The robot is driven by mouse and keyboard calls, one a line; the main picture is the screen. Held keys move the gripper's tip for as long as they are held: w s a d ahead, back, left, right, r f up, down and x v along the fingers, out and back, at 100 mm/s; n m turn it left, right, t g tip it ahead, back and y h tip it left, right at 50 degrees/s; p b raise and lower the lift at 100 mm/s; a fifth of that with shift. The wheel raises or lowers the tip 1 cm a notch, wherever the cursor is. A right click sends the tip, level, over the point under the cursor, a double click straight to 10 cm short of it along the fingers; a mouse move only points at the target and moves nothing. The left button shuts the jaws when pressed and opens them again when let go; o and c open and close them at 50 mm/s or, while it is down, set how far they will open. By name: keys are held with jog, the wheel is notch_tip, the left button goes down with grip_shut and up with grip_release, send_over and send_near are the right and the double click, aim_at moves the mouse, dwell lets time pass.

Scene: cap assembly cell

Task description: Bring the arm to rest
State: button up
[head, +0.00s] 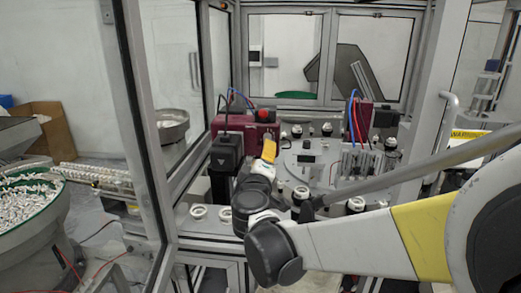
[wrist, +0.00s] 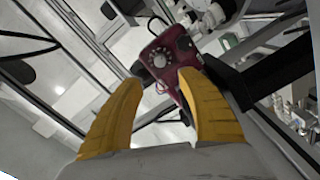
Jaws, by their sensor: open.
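My gripper (wrist: 160,84) is open in the wrist view. Its two yellow fingers stand apart with nothing between them. In the head view my gripper (head: 268,150) shows as a small yellow piece at the end of my arm, inside the cell. My arm reaches in from the right, bent low at the front of the cell. A maroon unit with a round dial (wrist: 165,58) shows beyond the fingertips, seemingly apart from them.
A black unit (head: 227,153) stands left of my gripper, close by in the picture. A round grey table (head: 305,172) with fixtures lies to its right. Cell frame posts (head: 143,120) stand at the left. A green-rimmed bowl of white caps (head: 30,200) is outside, far left.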

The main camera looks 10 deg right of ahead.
jog(key=shift+s, duration=0.25)
jog(key=s+d+f+m+g, duration=0.3)
jog(key=s+d, duration=0.2)
jog(key=s, duration=0.3)
jog(key=s+d+f+m+g, duration=0.4)
jog(key=s+d, duration=0.1)
jog(key=s, duration=0.3)
jog(key=s+a+f+m+g+y, duration=0.1)
jog(key=s+a+f+g+y, duration=0.2)
jog(key=s, duration=0.4)
jog(key=s+a+f+m+y, duration=0.1)
jog(key=s+a+f+y, duration=0.15)
jog(key=s+f, duration=0.4)
jog(key=f+b, duration=0.2)
jog(key=b, duration=0.1)
jog(key=f+b, duration=0.3)
jog(key=s+f+b, duration=0.1)
jog(key=f+b, duration=0.1)
jog(key=b, duration=0.1)
jog(key=shift+a+f, duration=0.3)
jog(key=shift+a, duration=0.1)
jog(key=shift+r, duration=0.1)
